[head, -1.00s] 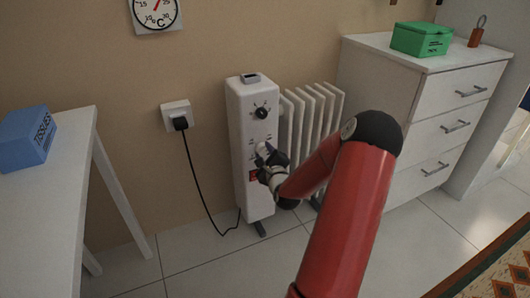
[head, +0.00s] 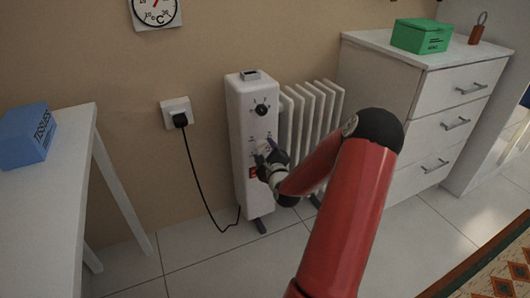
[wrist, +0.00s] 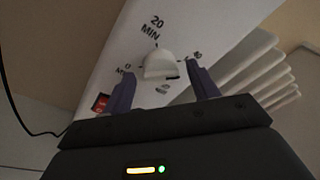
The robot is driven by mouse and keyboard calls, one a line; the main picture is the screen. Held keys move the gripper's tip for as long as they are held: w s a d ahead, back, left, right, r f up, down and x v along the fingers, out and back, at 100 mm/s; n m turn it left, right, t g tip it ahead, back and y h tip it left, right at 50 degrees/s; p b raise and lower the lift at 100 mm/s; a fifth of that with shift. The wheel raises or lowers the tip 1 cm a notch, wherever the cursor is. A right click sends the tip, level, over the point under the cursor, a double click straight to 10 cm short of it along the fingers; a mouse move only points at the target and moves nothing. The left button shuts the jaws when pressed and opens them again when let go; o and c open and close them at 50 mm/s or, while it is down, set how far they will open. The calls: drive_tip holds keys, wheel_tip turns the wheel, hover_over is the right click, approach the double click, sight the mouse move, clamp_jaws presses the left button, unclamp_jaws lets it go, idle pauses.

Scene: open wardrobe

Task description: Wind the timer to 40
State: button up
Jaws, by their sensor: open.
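The timer is a white knob (wrist: 160,64) on the white front panel of a heater (head: 236,127). In the wrist view "20 MIN" is printed above the knob, a partly covered "0" mark lies to its left, and a small mark that I cannot read clearly lies to its right. My gripper (wrist: 163,88) is open, with one dark finger on each side of the knob and a visible gap to each. In the head view my gripper (head: 265,155) is at the lower front of the heater and partly covers the timer.
A black dial (head: 261,109) sits higher on the panel, and a red switch (wrist: 101,103) is below left of the timer. White radiator fins (head: 313,108) stand to the right. A black cord runs to a wall socket (head: 177,113). A table (head: 62,190) and drawers (head: 445,97) flank the heater.

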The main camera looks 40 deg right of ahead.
drive_tip(key=v, duration=0.7)
drive_tip(key=shift+s, duration=0.4)
drive_tip(key=shift+a, duration=0.15)
drive_tip(key=a+r+n+g+y+p, duration=0.1)
drive_tip(key=a+r+n+g+y, duration=0.4)
drive_tip(key=a+n, duration=1.1)
drive_tip(key=s+a+r+n+g, duration=0.2)
drive_tip(key=s+a+r+n, duration=0.2)
drive_tip(key=s+a, duration=0.1)
drive_tip(key=s+a+r+n+g+y, duration=0.1)
drive_tip(key=s+a+r+n, duration=0.3)
drive_tip(key=s, duration=0.4)
drive_tip(key=s+a+r+n+g+p, duration=0.1)
drive_tip(key=s+a+r+n+g, duration=0.2)
drive_tip(key=s+a+n, duration=0.3)
drive_tip(key=shift+s+r, duration=0.5)
drive_tip(key=shift+s, duration=0.1)
